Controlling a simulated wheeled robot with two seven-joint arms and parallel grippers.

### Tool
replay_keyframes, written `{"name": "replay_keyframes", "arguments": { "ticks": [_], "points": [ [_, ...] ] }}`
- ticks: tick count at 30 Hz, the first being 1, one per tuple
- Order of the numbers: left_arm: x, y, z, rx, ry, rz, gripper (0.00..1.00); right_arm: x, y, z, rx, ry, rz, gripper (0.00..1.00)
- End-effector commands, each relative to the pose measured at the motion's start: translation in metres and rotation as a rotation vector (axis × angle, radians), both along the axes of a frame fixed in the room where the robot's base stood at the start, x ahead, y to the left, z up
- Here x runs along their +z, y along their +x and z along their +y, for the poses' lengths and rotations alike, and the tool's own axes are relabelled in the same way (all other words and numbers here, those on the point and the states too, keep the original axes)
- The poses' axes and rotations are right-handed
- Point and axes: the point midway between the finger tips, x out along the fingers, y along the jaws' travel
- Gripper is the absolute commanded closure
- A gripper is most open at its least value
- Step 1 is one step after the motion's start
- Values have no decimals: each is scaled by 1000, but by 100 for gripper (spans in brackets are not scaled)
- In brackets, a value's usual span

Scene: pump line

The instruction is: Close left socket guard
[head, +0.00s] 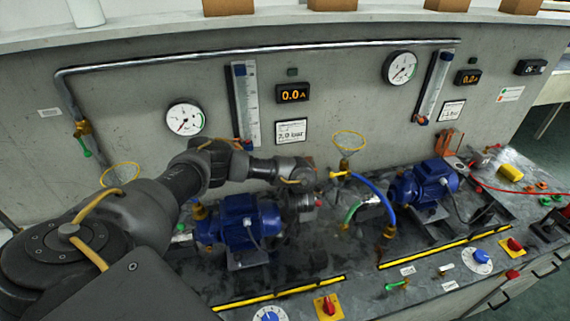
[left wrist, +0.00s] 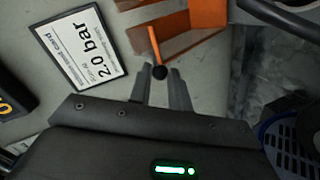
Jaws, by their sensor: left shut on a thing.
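The left socket guard (left wrist: 192,40) is orange and shows at the top of the left wrist view, with panels at an angle to each other. A thin orange stem on it ends in a black knob (left wrist: 160,72). My left gripper (left wrist: 160,80) is shut on this knob, with a fingertip on either side. In the head view my left gripper (head: 312,180) is at the wall, beyond the left blue pump; it and the arm mostly hide the guard there. How far the guard stands open, I cannot tell. My right gripper is not in view.
A 2.0 bar card (head: 291,131) is on the wall above my gripper. The left blue pump (head: 240,222) stands below my forearm. A yellow valve wheel (head: 349,141) and a blue hose (head: 375,190) are close on the right. Another orange guard (head: 448,142) is farther right.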

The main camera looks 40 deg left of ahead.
Motion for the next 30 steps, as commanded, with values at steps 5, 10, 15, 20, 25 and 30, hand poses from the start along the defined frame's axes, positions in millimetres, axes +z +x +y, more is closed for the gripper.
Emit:
{"name": "replay_keyframes", "arguments": {
  "ticks": [5,10,15,20,25,30],
  "points": [
    [-1,-4,-5,3,56,-43,100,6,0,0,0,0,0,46],
    [-3,-6,-7,2,81,-64,100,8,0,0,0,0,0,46],
    [-3,-7,-8,3,89,-71,100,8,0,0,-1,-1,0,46],
    [-3,-7,-7,3,88,-71,100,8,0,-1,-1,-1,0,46],
    [-3,-7,-7,3,87,-71,72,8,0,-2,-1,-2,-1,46],
    [-3,-7,-8,3,87,-69,72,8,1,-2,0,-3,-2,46]
  ]
}}
